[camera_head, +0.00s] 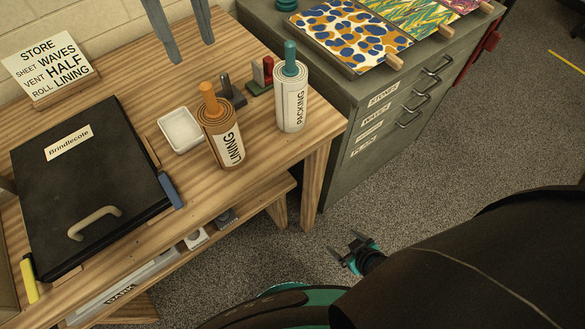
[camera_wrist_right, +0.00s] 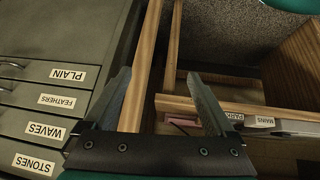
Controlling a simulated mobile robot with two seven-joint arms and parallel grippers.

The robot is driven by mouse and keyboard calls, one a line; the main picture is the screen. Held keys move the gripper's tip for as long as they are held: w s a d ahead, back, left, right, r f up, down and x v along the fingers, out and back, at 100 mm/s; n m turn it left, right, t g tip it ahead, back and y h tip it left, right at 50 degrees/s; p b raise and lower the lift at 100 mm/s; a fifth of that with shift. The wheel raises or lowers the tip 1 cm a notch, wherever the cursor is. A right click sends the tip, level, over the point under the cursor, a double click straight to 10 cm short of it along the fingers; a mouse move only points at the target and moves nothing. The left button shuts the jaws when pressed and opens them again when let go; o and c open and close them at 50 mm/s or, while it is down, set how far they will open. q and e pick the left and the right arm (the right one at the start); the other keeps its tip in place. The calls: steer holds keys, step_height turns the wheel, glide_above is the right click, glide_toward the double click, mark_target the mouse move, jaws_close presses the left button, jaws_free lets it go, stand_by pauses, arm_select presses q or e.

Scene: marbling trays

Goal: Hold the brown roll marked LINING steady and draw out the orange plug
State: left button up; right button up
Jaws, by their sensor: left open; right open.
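The brown roll marked LINING (camera_head: 221,133) stands upright on the wooden table, near its front edge. The orange plug (camera_head: 208,96) sits in the top of the roll, its handle sticking up. My left gripper (camera_head: 192,52) shows as two grey fingers at the top of the head view, open and empty, beyond the roll. My right gripper (camera_head: 344,248) is open and empty, in front of the table and off to the right, apart from the roll. Its spread fingers also show in the right wrist view (camera_wrist_right: 160,76); neither roll nor plug is seen there.
A black case (camera_head: 50,190) fills the table's left. A grey drawer cabinet (camera_head: 345,175) stands right.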

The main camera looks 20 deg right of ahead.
steer(key=shift+o, duration=0.6)
steer(key=w+a+r+t+y, duration=0.1)
steer(key=w+r+t, duration=0.1)
steer(key=w+r, duration=0.3)
steer(key=shift+w+r+n+t, duration=0.2)
steer(key=shift+r+n+t, duration=0.1)
steer(key=shift+r, duration=0.5)
steer(key=n+t+y, duration=0.4)
steer(key=y, duration=0.6)
glide_toward(225, 140)
steer(key=d+f, duration=0.3)
steer(key=f, duration=0.1)
steer(key=x, duration=1.4)
steer(key=shift+w+a+f, duration=0.1)
steer(key=shift+a+f, duration=0.1)
steer(key=shift+a, duration=0.15)
steer(key=c, duration=1.4)
